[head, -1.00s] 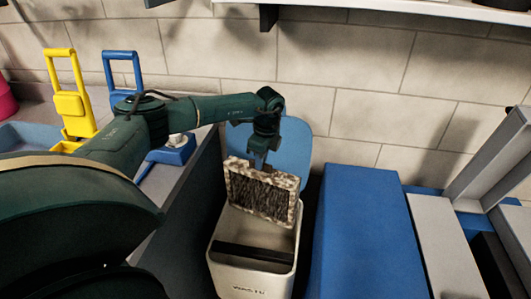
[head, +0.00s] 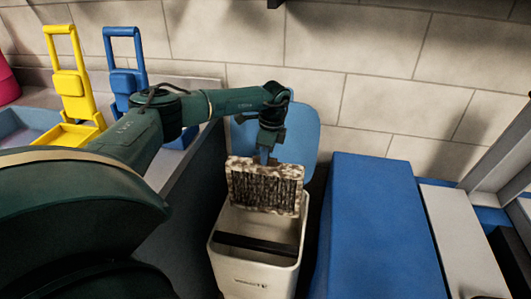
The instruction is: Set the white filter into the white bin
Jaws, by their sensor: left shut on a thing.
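The white filter (head: 264,188) has a pale, speckled frame around a dark pleated face. My left gripper (head: 266,155) is shut on its top edge and holds it upright. The filter hangs over the back part of the white bin (head: 252,270), whose blue lid (head: 299,140) stands open behind it. The filter's lower edge appears at about the bin's rim; I cannot tell how far inside it is. A dark bar crosses the bin's opening in front of the filter. My right gripper is not in view.
A blue block (head: 375,230) stands close to the bin's right. A dark panel (head: 190,215) rises on its left.

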